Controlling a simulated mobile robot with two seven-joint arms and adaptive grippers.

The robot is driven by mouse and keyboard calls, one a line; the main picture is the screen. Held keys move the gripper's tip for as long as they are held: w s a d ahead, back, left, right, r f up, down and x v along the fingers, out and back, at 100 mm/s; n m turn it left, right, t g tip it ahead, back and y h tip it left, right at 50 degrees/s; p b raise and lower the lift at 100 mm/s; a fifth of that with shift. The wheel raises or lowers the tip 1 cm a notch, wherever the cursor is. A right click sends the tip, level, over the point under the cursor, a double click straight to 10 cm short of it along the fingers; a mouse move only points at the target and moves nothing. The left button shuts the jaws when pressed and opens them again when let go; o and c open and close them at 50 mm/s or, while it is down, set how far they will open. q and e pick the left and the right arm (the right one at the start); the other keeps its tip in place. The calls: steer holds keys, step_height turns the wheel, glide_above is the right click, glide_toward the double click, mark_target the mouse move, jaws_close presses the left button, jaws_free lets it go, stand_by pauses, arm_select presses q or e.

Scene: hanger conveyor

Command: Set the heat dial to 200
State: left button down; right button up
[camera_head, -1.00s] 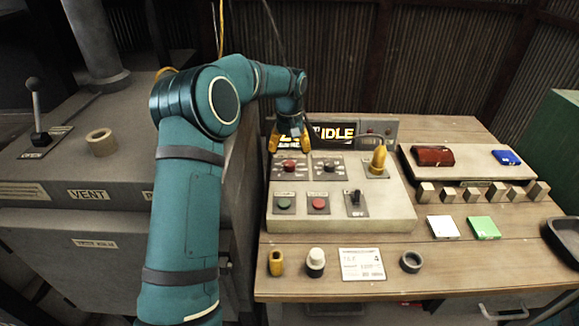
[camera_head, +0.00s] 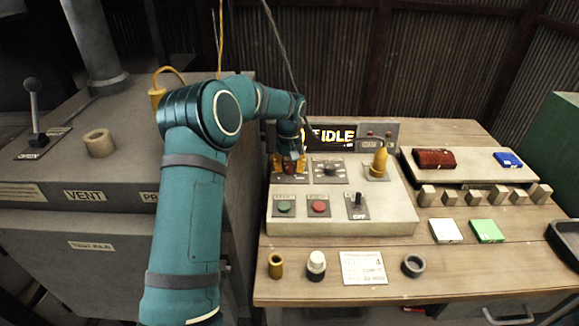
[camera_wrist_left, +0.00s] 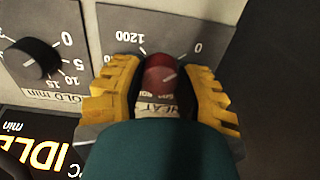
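The red heat dial (camera_wrist_left: 160,72) sits on the grey control panel (camera_head: 340,226), above a "HEAT" label. In the left wrist view its scale shows 1200 at upper left and 0 at upper right. The dial's pale pointer line slants toward the 0 side. My left gripper (camera_head: 290,164) is down at the dial, with a yellow finger on each side. In the left wrist view the dark pads of the gripper (camera_wrist_left: 161,88) lie against the dial's sides. The fingers hide part of the scale. My right gripper is not in view.
The black hold dial (camera_wrist_left: 34,62) is beside the heat dial. The panel also bears a green button (camera_head: 285,206), a red button (camera_head: 319,206), a black switch (camera_head: 358,200) and a yellow knob (camera_head: 379,161). The display (camera_head: 336,136) reads IDLE.

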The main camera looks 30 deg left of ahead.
arm_select(q)
steer(key=shift+r+m+p, duration=0.1)
steer(key=shift+m+p, duration=0.6)
steer(key=shift+m, duration=0.1)
steer(key=m+p, duration=0.2)
steer(key=m, duration=0.1)
steer(key=shift+m+p, duration=0.65)
steer(key=shift+m, duration=0.75)
steer(key=c, duration=0.6)
jaws_free()
steer(key=shift+f, duration=0.2)
steer(key=shift+o, duration=0.2)
steer(key=shift+r, duration=0.2)
